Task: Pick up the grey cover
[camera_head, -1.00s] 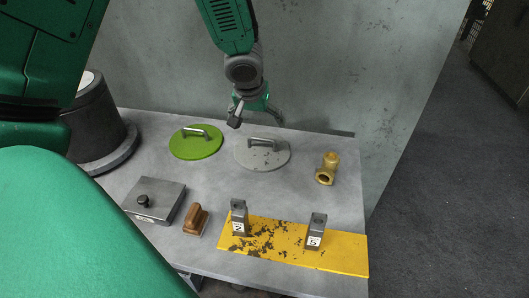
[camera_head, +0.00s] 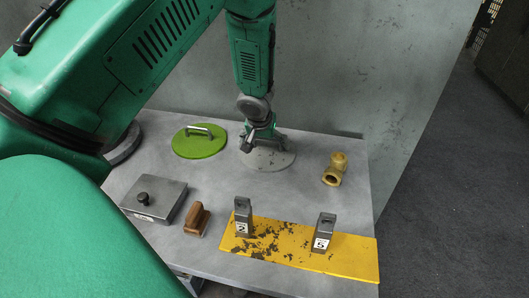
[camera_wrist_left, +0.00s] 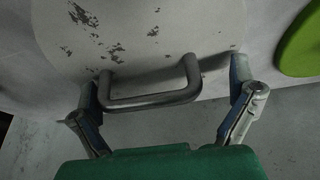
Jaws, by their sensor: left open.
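The grey cover (camera_head: 272,161) is a round disc with worn dark specks, lying flat on the table's back half. My left gripper (camera_head: 264,144) is over it, pointing down, and hides its handle in the head view. In the left wrist view the cover (camera_wrist_left: 140,30) fills the upper middle. Its metal bar handle (camera_wrist_left: 152,101) lies between my left gripper's spread fingers (camera_wrist_left: 165,98). The fingers are open, one on each side of the handle's ends; whether either touches it I cannot tell. My right gripper is not in view.
A green lid (camera_head: 198,144) lies just left of the grey cover. A brass elbow fitting (camera_head: 334,170) is at the right. In front are a metal box with a knob (camera_head: 153,197), a wooden-handled tool (camera_head: 197,219) and a yellow plate (camera_head: 345,257) with two blocks. A wall stands behind.

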